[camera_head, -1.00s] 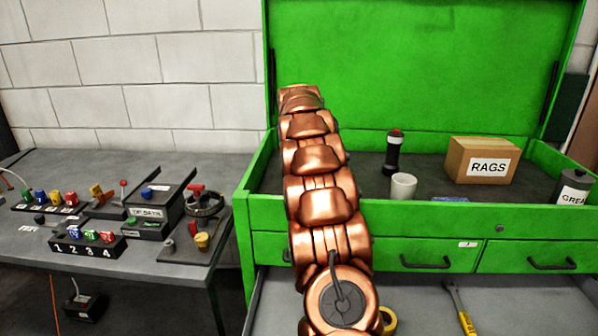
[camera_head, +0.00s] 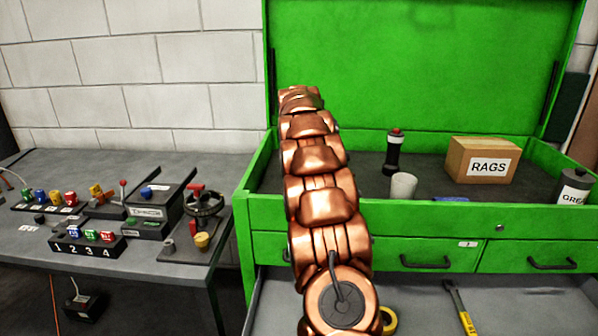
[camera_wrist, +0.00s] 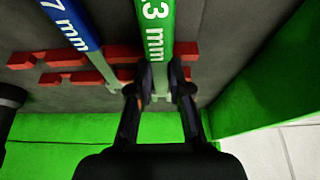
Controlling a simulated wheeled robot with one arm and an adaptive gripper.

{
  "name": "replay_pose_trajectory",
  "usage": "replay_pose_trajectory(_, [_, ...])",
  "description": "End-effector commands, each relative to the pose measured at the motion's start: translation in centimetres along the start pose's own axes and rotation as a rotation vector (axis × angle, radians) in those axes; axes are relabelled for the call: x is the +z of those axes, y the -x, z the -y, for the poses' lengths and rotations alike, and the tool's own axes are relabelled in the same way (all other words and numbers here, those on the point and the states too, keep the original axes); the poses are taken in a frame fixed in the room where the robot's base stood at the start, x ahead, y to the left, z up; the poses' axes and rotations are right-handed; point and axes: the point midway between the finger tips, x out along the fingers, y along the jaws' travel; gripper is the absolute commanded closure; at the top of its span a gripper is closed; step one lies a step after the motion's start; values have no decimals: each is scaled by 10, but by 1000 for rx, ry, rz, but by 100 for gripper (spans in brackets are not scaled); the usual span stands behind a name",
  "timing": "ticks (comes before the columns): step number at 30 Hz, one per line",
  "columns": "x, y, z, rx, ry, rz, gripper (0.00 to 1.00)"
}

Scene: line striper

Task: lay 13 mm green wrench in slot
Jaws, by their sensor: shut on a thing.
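The green wrench (camera_wrist: 156,40), with "3 mm" readable on its handle and the rest of the label cut off by the frame, runs down the wrist view between my fingers. My gripper (camera_wrist: 160,95) is shut on its lower shaft. The wrench crosses the right part of the red slotted rails (camera_wrist: 97,54); I cannot tell whether it rests in a slot or sits just above. A blue wrench (camera_wrist: 75,25) marked "7 mm" lies slanted across the rails to the left. In the head view my arm hides my gripper and the green wrench.
A green wall (camera_wrist: 262,85) stands close right of the green wrench. The open drawer below holds a yellow-handled tool (camera_head: 462,308) and a yellow roll (camera_head: 388,320).

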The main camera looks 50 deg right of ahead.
Motion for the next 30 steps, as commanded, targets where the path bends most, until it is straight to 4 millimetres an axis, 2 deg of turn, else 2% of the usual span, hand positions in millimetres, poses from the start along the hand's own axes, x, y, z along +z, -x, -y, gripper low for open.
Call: replay_pose_trajectory(30, [4,-6,-1,4,0,21,100])
